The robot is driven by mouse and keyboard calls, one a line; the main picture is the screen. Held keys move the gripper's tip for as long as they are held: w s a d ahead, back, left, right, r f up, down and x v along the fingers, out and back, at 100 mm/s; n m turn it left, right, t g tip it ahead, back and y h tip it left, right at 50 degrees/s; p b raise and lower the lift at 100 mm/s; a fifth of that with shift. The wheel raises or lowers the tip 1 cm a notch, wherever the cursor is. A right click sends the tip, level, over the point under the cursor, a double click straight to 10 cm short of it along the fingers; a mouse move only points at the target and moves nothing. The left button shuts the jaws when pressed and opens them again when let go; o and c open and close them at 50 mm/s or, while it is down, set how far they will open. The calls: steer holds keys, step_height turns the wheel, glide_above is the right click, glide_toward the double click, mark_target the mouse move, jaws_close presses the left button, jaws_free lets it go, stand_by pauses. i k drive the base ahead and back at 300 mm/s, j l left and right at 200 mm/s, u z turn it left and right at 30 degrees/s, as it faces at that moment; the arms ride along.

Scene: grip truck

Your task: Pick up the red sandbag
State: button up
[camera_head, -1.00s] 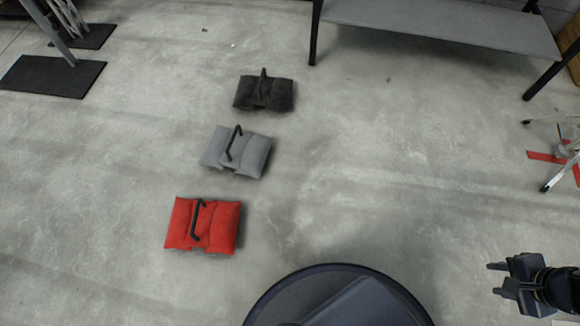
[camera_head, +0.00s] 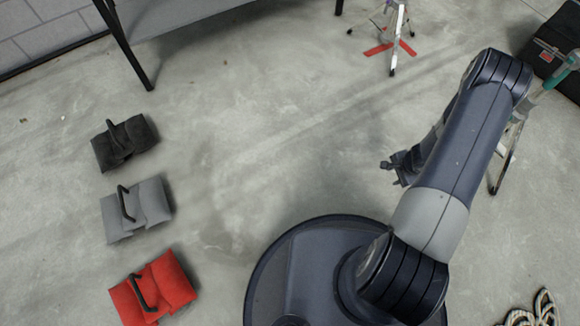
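The red sandbag (camera_head: 172,282) lies on the concrete floor at the lower left, with a black handle arched over its top. My gripper (camera_head: 386,172) is right of centre, well to the right of the red sandbag and apart from it. Its two fingers point left and look spread, with nothing between them. My arm and round base stand between the gripper and the bottom edge of the picture.
A grey sandbag (camera_head: 152,203) and a black sandbag (camera_head: 142,136) lie behind the red one. A grey table (camera_head: 180,14) stands at the back left. A tripod-like stand (camera_head: 394,35) stands on red floor tape. A black case (camera_head: 552,62) is at the right. The middle floor is clear.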

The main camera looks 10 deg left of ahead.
mark_target(162, 288)
steer(key=u, duration=1.75)
steer(key=j+u, duration=0.1)
steer(key=u, duration=0.35)
steer(key=i+u, duration=0.1)
steer(key=u, duration=0.3)
steer(key=i+u, duration=0.1)
steer(key=u, duration=0.8)
steer(key=i+u, duration=0.1)
steer(key=i, duration=0.2)
